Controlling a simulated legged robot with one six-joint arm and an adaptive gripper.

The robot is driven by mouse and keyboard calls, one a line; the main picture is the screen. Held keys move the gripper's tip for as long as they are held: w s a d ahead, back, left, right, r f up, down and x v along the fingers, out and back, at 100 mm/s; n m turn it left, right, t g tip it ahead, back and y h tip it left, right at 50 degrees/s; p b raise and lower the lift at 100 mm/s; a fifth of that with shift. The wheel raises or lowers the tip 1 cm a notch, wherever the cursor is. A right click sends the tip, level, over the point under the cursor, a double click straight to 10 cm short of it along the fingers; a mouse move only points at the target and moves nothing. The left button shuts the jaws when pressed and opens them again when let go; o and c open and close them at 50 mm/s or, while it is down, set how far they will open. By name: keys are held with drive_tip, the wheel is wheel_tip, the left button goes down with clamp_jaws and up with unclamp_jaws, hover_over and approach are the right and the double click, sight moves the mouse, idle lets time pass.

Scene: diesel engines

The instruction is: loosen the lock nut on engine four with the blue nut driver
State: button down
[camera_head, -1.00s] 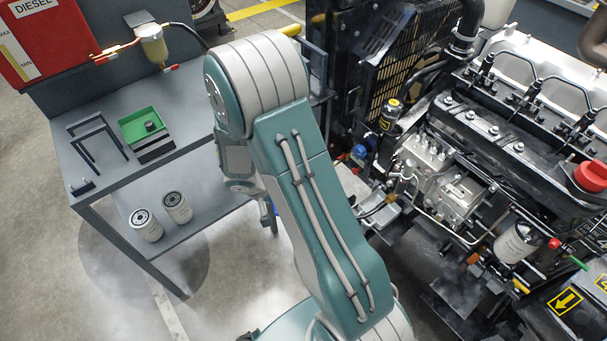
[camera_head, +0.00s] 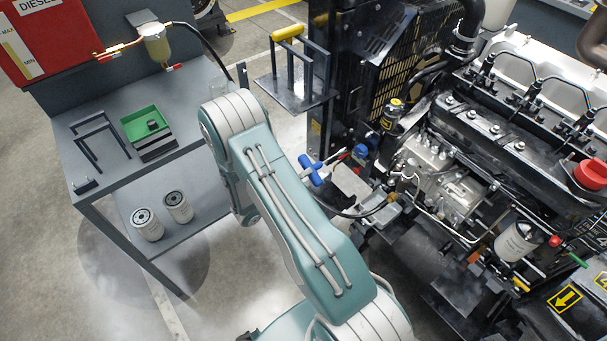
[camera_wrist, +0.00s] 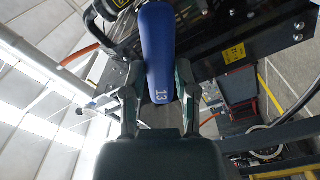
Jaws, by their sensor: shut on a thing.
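The blue nut driver (camera_head: 311,170) has a T-shaped handle and is held in the air in front of the engine, left of its front end. Its shank points right, towards the engine. In the wrist view the blue handle (camera_wrist: 158,45), marked 13, lies between the two fingers of my gripper (camera_wrist: 159,80), which are shut on it. My arm hides the gripper in the head view. The engine (camera_head: 480,150) fills the right side, with a yellow label partly cut off at the right edge. I cannot make out the lock nut.
A small stand (camera_head: 297,95) with a yellow-handled tool (camera_head: 288,32) is behind my arm. A grey bench (camera_head: 85,150) at left carries a green tray (camera_head: 141,122), with two filters on its lower shelf. A hose runs below the driver towards the engine.

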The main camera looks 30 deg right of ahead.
sight(338, 154)
drive_tip(key=shift+w+d, duration=0.2)
drive_tip(key=shift+d, duration=3.7)
drive_tip(key=shift+w+d, duration=0.1)
drive_tip(key=shift+d, duration=0.95)
drive_tip(key=n, duration=0.5)
drive_tip(key=shift+f+n, duration=0.1)
drive_tip(key=shift+n, duration=0.2)
drive_tip(key=n, duration=0.4)
drive_tip(key=shift+n, duration=0.3)
drive_tip(key=n, duration=0.9)
drive_tip(key=shift+a+n, duration=0.2)
drive_tip(key=shift+n, duration=0.2)
